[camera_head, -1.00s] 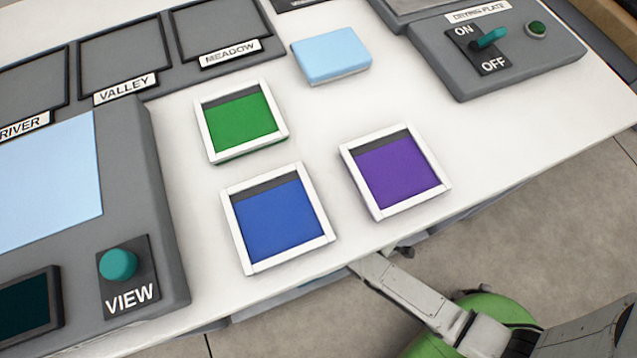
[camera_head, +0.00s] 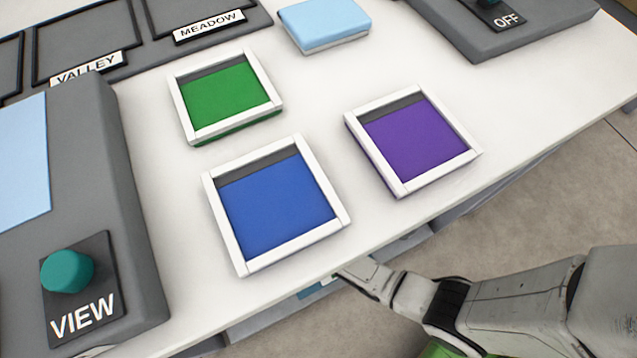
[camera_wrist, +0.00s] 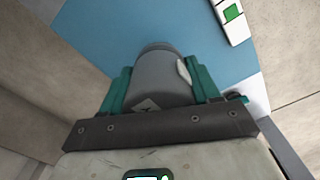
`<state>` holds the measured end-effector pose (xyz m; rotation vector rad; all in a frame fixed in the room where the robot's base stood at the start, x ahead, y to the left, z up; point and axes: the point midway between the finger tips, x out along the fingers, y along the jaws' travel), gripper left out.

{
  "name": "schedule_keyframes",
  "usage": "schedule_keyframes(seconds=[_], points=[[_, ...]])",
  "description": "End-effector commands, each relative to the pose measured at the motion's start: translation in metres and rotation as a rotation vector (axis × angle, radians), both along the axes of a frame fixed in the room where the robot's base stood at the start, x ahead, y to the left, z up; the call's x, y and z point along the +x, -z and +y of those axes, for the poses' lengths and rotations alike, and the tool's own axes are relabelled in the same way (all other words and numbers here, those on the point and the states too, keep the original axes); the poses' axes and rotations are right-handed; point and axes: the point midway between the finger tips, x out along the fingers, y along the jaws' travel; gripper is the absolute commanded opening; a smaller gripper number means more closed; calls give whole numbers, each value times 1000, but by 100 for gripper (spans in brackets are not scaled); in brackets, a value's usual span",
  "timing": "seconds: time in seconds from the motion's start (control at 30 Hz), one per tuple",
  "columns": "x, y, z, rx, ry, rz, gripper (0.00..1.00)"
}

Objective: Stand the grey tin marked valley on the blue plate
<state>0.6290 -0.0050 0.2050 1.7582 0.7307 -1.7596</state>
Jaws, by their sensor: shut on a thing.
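A grey tin (camera_wrist: 163,78) is between the teal fingers of my gripper (camera_wrist: 160,85) in the wrist view, and the gripper is shut on it. A pale patch shows on the tin's right side, but I cannot read any name on it. Behind the tin is a flat blue surface (camera_wrist: 115,35); I cannot tell whether the tin touches it. In the head view a blue plate (camera_head: 275,210) with a white rim lies empty near the table's front edge. My gripper and the tin are hidden in that view, with my arm reaching in below the table edge.
A green plate (camera_head: 225,97) and a purple plate (camera_head: 415,140), both white-rimmed, lie near the blue one. A light blue block (camera_head: 322,22) lies behind. A grey console with a teal VIEW knob (camera_head: 67,271) stands left. Bays marked VALLEY (camera_head: 86,68) and MEADOW (camera_head: 209,26) line the back.

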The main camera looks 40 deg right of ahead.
Motion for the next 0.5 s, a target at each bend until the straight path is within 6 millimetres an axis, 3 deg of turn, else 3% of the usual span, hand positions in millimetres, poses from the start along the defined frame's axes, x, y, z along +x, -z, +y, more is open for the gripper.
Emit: schedule_keyframes(seconds=[0.17,0.37,0.5], points=[[9,11,1,0,0,-1,26],[10,40,1,0,0,0,26],[10,42,1,0,0,0,26]])
